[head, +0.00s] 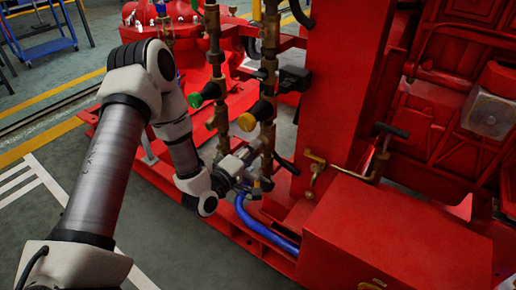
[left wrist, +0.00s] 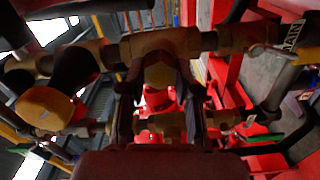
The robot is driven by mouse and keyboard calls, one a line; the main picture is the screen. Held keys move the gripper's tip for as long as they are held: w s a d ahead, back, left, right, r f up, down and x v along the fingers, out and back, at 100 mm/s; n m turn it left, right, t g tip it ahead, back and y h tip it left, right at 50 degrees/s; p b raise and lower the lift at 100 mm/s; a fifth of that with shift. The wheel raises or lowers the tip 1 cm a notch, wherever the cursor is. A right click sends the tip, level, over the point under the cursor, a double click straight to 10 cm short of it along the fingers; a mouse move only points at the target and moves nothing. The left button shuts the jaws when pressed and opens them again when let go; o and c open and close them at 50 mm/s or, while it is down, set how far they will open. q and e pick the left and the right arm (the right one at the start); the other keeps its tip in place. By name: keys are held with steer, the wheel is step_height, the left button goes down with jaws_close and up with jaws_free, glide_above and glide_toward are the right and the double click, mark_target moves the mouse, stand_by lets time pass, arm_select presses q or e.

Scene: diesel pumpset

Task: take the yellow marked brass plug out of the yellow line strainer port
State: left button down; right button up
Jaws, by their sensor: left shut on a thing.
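My left gripper (head: 234,168) is low beside the brass pipework in the head view. In the left wrist view its two dark fingers (left wrist: 160,88) close on the brass plug (left wrist: 160,76), whose yellowish face shows between them. The plug sits against the brass strainer body (left wrist: 165,42) of the horizontal-looking line. I cannot tell whether it is still threaded in its port. In the head view the gripper and pipe hide the plug and port. A yellow round knob (head: 247,121) marks this line and shows large in the left wrist view (left wrist: 45,108). My right gripper is in neither view.
A parallel brass line with green knobs (head: 209,91) stands left of the yellow one. A blue hose (head: 265,230) runs below the gripper. A red box (head: 395,240) and red pump frame (head: 335,90) crowd the right. Grey floor at left is open.

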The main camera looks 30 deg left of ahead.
arm_select(q)
steer(key=shift+n, duration=0.6)
steer(key=c, duration=1.8)
jaws_free()
jaws_close()
steer(key=shift+s, duration=0.85)
steer(key=shift+s+a+p, duration=0.15)
steer(key=shift+s+p, duration=0.35)
steer(key=shift+s, duration=0.75)
steer(key=shift+s+a+p, duration=0.1)
steer(key=shift+s+p, duration=0.4)
steer(key=shift+s, duration=0.75)
